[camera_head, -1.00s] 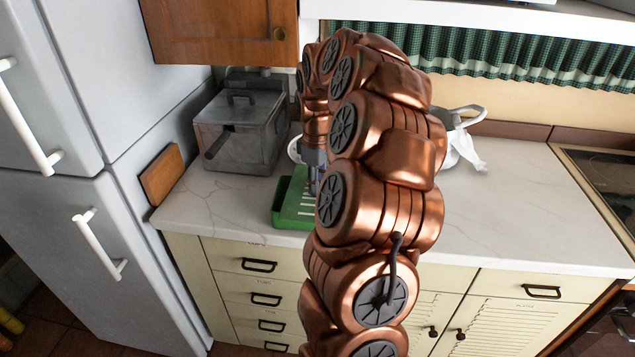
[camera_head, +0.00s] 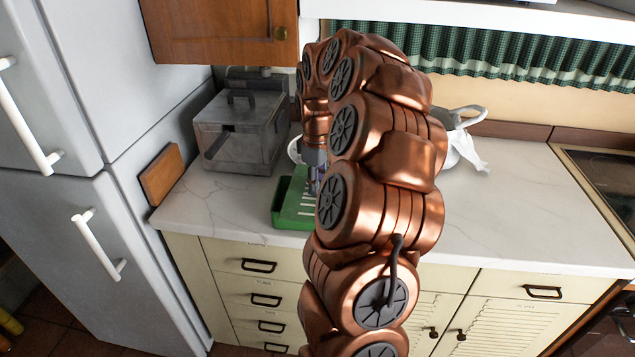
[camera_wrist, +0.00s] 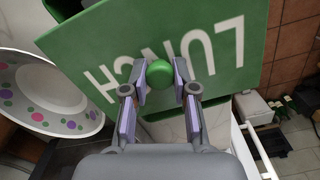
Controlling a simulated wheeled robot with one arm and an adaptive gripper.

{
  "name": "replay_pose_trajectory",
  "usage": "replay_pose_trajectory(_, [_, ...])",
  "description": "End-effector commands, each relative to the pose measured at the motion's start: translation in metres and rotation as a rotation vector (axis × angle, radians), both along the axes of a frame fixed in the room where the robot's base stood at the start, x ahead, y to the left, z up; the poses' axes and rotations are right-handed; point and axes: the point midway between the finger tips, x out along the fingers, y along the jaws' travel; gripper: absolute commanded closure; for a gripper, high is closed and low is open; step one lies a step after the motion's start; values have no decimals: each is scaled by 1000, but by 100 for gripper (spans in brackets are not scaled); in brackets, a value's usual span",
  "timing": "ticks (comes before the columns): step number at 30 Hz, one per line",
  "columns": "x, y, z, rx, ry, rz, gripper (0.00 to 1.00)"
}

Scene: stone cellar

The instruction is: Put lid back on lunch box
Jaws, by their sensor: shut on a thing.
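A green lid (camera_wrist: 215,60) with white letters reading LUNCH fills the upper middle of the wrist view. Its round green knob (camera_wrist: 160,75) sits between the two fingers of my gripper (camera_wrist: 160,88), which is shut on it. In the head view, a green lunch box (camera_head: 290,212) stands near the front edge of the counter, left of my arm. White marks show on the green there, and my arm hides its right part. My gripper (camera_head: 314,183) shows over it, partly hidden. I cannot tell whether the lid touches the box.
A grey metal fryer (camera_head: 240,130) stands behind on the left of the counter (camera_head: 510,215). A wooden board (camera_head: 162,174) leans by the fridge (camera_head: 60,240). A white plate with coloured dots (camera_wrist: 40,92) is left of the lid. A pot with a cloth (camera_head: 462,145) stands right. The right counter is clear.

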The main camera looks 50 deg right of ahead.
Motion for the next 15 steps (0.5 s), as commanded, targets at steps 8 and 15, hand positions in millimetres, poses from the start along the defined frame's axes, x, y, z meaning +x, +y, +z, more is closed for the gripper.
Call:
replay_pose_trajectory(8, [0, 0, 0, 0, 0, 0, 47])
replay_pose_trajectory(15, [0, 0, 0, 0, 0, 0, 43])
